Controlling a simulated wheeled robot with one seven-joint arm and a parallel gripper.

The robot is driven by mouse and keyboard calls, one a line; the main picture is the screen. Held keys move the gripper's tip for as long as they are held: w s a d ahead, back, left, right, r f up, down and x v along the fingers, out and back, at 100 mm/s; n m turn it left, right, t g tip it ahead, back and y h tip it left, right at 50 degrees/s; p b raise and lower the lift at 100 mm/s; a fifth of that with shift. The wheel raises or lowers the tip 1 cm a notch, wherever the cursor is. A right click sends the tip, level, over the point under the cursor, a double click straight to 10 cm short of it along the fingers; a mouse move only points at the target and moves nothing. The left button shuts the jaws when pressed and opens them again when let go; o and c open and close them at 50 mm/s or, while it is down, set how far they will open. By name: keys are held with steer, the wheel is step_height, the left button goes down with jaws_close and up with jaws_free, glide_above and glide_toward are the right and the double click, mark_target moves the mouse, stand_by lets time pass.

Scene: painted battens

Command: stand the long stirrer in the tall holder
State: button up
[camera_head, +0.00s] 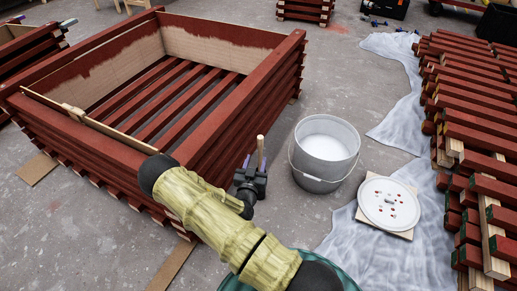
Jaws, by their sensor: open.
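My gripper (252,172) is a dark, small shape near the middle of the view, between the red batten crate and the paint bucket. Its jaws are open. A pale wooden stick (261,148), which may be the long stirrer, rises upright right at the fingertips. I cannot tell whether it is between or just behind them, and its lower end is hidden by the gripper. I cannot make out a tall holder; my gripper and sleeved arm hide the floor there.
A bucket of white paint (325,152) stands right of my gripper. A white lid (389,204) lies on a board. Red battens (474,130) are stacked at right beside plastic sheeting (398,255). A large red crate (232,128) stands at left. Bare floor (345,85) shows beyond the bucket.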

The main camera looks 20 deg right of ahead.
steer(key=v, duration=0.3)
steer(key=shift+p, duration=0.3)
stand_by(0.3)
steer(key=s+a+r+n+g+y, duration=0.1)
steer(key=s+a+r+g+y, duration=0.3)
steer(key=a+r+g+y, duration=0.55)
steer(key=s+a+r+n+g+y, duration=0.1)
steer(key=s+r+n+g, duration=0.1)
steer(key=s+r+n, duration=0.4)
steer(key=s+r, duration=0.5)
steer(key=s, duration=0.2)
steer(key=shift+s, duration=0.35)
